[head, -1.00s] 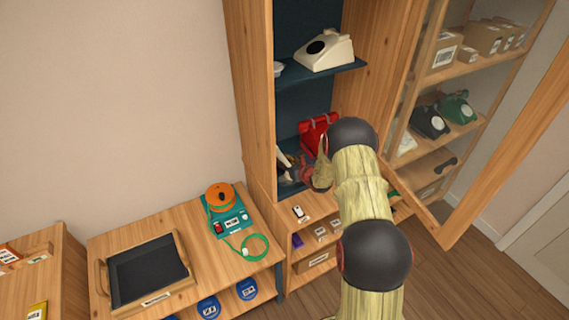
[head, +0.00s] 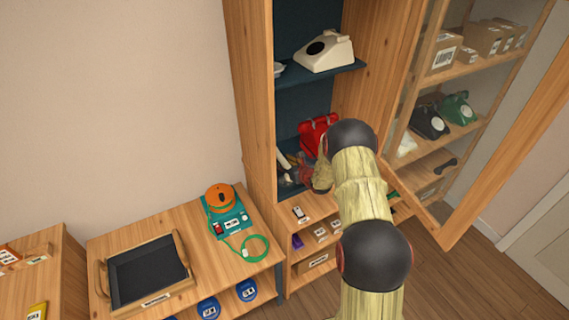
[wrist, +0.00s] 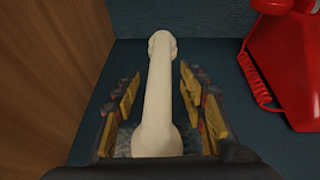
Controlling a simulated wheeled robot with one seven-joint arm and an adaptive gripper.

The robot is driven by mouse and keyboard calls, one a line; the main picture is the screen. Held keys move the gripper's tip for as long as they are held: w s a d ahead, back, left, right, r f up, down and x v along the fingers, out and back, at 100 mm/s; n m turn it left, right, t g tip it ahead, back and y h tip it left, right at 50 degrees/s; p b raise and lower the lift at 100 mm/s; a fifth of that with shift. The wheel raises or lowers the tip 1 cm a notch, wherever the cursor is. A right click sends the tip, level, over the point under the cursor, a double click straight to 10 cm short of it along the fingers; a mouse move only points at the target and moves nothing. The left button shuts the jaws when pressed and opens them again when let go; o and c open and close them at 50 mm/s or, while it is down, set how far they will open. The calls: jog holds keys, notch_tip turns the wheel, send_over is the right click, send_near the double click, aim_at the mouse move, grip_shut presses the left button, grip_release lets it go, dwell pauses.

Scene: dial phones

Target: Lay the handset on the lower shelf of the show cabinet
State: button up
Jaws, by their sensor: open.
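The cream handset (wrist: 160,95) lies lengthwise on the dark blue lower shelf (wrist: 213,58) of the show cabinet (head: 256,100), its far end near the back wall. My gripper (wrist: 159,82) is open, with one finger on each side of the handset and a visible gap on both sides. The handset's near end is hidden by my gripper's body in the wrist view. In the head view, the handset (head: 283,160) shows at the left of the lower compartment, and my arm covers part of that opening.
A red phone (wrist: 287,55) with a coiled cord stands right of the handset. The cabinet's wooden side wall (wrist: 45,70) is close on the left. A cream phone (head: 325,52) sits on the shelf above. The open glass door (head: 505,130) stands at the right.

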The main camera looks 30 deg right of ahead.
jog(key=p+v, duration=0.1)
jog(key=v, duration=1)
jog(key=shift+s+r, duration=0.2)
jog(key=shift+s, duration=0.3)
